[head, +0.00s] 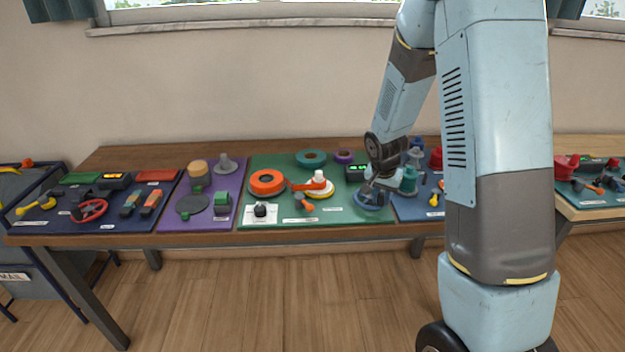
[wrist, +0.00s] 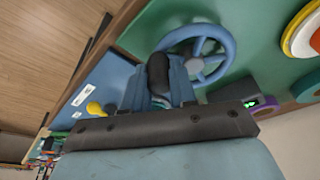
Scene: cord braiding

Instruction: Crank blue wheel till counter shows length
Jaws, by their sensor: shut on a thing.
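The blue wheel (head: 366,206) lies flat at the right front of the green mat. In the wrist view its blue rim and spokes (wrist: 233,52) show just beyond my fingers. My gripper (head: 376,187) is over the wheel, pointing down. In the wrist view my gripper (wrist: 160,78) is shut on the dark upright handle (wrist: 158,70) at the wheel's rim. The counter (head: 356,172) is a dark box with green digits behind the wheel. It also shows in the wrist view (wrist: 262,103), but its digits are too small to read.
On the green mat (head: 285,215) stand an orange ring (head: 267,183), a teal ring (head: 311,158) and a white-yellow spool with an orange arm (head: 318,187). A blue mat with teal and red parts adjoins on the right. A purple mat (head: 165,222) lies left.

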